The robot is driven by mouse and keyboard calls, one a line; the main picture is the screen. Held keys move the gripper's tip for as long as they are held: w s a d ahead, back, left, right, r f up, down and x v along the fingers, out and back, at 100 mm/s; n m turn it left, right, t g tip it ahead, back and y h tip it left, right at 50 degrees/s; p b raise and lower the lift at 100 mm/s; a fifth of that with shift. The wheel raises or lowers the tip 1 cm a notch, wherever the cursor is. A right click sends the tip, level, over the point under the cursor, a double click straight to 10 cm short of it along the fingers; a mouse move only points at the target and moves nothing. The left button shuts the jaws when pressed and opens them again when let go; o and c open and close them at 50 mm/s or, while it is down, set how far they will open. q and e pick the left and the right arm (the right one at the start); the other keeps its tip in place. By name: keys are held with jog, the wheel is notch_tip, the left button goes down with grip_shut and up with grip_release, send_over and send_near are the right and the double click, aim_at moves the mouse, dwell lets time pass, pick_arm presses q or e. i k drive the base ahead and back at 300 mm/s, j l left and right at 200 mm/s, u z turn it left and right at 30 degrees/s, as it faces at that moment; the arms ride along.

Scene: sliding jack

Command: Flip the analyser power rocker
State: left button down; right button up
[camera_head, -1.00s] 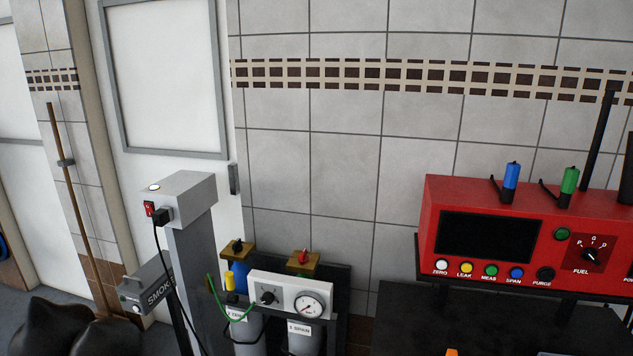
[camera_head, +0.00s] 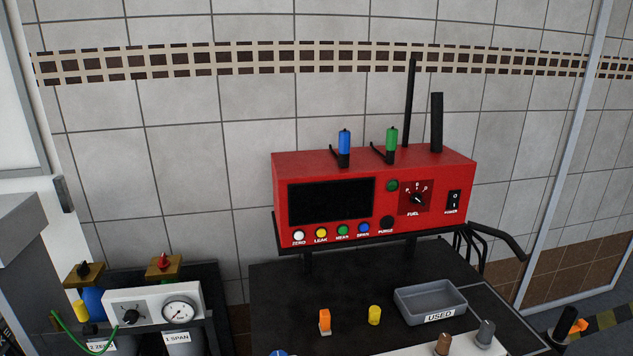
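The red analyser (camera_head: 375,198) stands on a black stand at the back of the dark bench, with a dark blank screen (camera_head: 331,202). Its black power rocker (camera_head: 453,201), labelled POWER, is at the right end of the front panel. It has an O and an I mark; which side is pressed in is too small to tell. Left of it are the FUEL dial (camera_head: 417,198), a green round lamp (camera_head: 392,186) and a row of coloured buttons. Neither of my grippers shows in the head view.
A grey tray (camera_head: 431,302) marked USED, an orange piece (camera_head: 325,320) and a yellow piece (camera_head: 375,314) are on the bench. A gauge panel (camera_head: 153,304) and gas bottles stand at the lower left. Black hoses (camera_head: 497,238) hang right of the analyser.

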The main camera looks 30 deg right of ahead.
aim_at(454, 200)
jog(key=z, duration=1.65)
